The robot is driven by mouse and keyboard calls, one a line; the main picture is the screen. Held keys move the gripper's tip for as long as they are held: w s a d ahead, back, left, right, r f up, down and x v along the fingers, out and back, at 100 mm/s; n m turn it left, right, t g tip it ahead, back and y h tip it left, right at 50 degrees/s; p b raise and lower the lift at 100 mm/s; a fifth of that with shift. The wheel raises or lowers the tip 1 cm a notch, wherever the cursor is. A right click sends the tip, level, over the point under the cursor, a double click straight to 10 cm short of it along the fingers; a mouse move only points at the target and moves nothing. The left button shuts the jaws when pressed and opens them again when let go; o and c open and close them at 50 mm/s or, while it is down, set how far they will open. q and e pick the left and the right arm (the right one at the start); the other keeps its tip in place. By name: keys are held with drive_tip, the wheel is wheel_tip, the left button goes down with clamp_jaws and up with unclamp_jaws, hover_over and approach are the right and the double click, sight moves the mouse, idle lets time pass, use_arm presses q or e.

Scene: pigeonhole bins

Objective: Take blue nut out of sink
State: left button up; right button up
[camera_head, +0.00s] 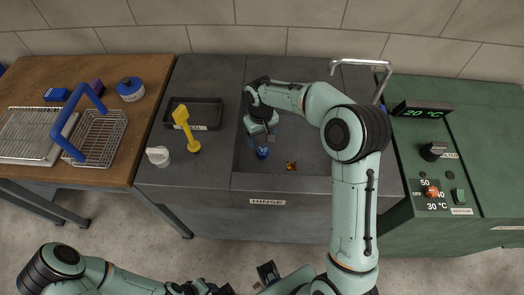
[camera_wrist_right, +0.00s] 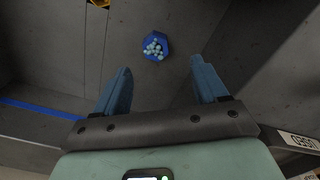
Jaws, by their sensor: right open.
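The blue nut (camera_head: 262,153) lies on the floor of the dark grey sink (camera_head: 308,189). In the right wrist view the blue nut (camera_wrist_right: 164,41) has pale bubble-like spots on it and lies just beyond the fingertips, between their lines. My right gripper (camera_head: 263,140) reaches down into the sink above the nut. Its two blue fingers (camera_wrist_right: 162,78) are apart with nothing between them. My left arm lies along the bottom edge of the head view; its gripper end is dark and cut off, so its jaws cannot be read.
An orange nut (camera_head: 291,166) lies in the sink to the right. Left of the sink are a black tray (camera_head: 193,126), a yellow tool (camera_head: 187,133) and a white knob (camera_head: 158,156). A wire basket (camera_head: 95,137) stands on the wooden table. The tap (camera_head: 360,62) arches behind my right arm.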

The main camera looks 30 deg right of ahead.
sight(263, 150)
wheel_tip(263, 150, down, 3)
drive_tip(key=shift+w+f, duration=0.1)
drive_tip(key=shift+w, duration=0.05)
drive_tip(key=f, duration=0.5)
drive_tip(key=shift+d+f, duration=0.1)
drive_tip(key=shift+d, duration=0.25)
drive_tip(key=c, duration=1.3)
